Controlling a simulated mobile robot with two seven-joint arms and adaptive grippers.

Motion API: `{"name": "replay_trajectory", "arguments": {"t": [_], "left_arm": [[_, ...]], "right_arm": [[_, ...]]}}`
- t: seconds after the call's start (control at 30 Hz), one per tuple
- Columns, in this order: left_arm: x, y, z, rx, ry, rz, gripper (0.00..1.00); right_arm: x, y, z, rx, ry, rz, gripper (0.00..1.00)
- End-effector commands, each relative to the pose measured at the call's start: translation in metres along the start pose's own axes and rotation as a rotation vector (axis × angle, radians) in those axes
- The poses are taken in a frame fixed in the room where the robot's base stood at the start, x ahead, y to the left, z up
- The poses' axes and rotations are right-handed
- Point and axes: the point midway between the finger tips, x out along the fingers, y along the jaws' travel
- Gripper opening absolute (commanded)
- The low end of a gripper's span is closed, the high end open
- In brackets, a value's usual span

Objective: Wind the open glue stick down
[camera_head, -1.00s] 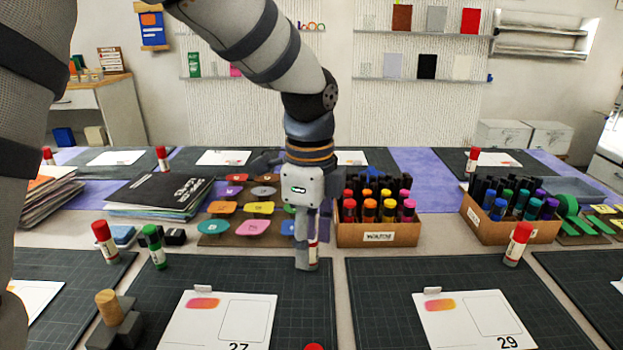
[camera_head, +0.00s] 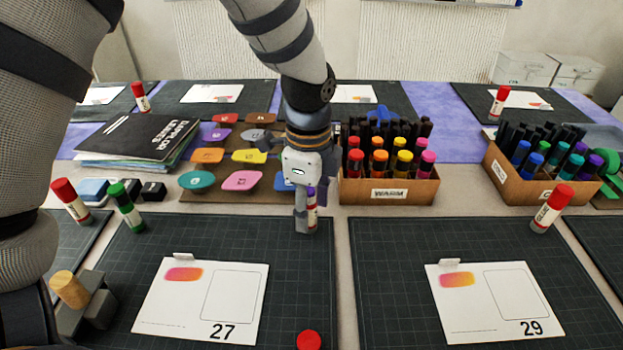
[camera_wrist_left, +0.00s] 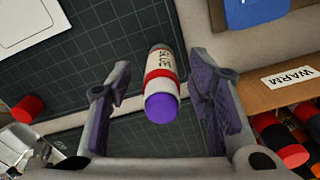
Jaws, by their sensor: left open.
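The open glue stick (camera_head: 311,215) stands upright at the back edge of the mat with card 27, partly hidden by my left gripper (camera_head: 306,218). In the left wrist view, the glue stick (camera_wrist_left: 160,85) shows a white body marked GLUE, a red band and a purple glue end pointing towards the camera. My left gripper (camera_wrist_left: 158,105) is open, with one finger on each side of the stick and visible gaps between them. A loose red cap (camera_head: 309,340) lies near the front of the mat; it also shows in the left wrist view (camera_wrist_left: 28,109). My right gripper is out of view.
The WARM marker box (camera_head: 390,190) stands close right of my gripper. The board of coloured pads (camera_head: 225,158) is behind left. A green-capped stick (camera_head: 126,207) and red-capped sticks (camera_head: 70,200) stand left. Card 27 (camera_head: 205,300) lies on the mat in front.

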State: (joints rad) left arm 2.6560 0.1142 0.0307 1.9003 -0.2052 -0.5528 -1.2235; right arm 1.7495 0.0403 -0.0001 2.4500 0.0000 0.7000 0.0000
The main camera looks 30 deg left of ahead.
Motion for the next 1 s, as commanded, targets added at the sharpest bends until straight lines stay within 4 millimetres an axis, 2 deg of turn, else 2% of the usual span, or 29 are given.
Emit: {"name": "replay_trajectory", "arguments": {"t": [0.1,0.37,0.57,0.6,0.67,0.7,0.77,1.0], "left_arm": [[0.0086,0.0002,0.0002,0.000,0.000,0.000,0.47],[0.0090,-0.0003,0.0001,0.000,0.001,-0.003,0.47],[0.0089,-0.0003,0.0001,0.000,0.001,-0.003,0.02],[0.0089,-0.0003,0.0002,0.000,0.001,-0.003,0.00],[0.0089,-0.0003,0.0002,0.000,0.001,-0.003,0.00],[0.0088,-0.0003,0.0002,0.000,0.001,-0.003,0.14],[0.0089,-0.0003,0.0002,0.000,0.001,-0.003,0.01],[0.0088,-0.0003,0.0002,0.000,0.001,-0.003,0.00]], "right_arm": [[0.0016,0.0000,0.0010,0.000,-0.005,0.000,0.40],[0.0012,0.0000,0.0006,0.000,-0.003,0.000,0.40],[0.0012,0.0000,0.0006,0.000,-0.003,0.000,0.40],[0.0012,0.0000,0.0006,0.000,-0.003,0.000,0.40],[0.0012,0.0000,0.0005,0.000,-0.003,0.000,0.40],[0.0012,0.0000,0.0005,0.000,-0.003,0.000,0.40],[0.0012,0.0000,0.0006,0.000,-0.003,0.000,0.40],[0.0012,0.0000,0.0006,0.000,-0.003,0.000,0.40]]}}
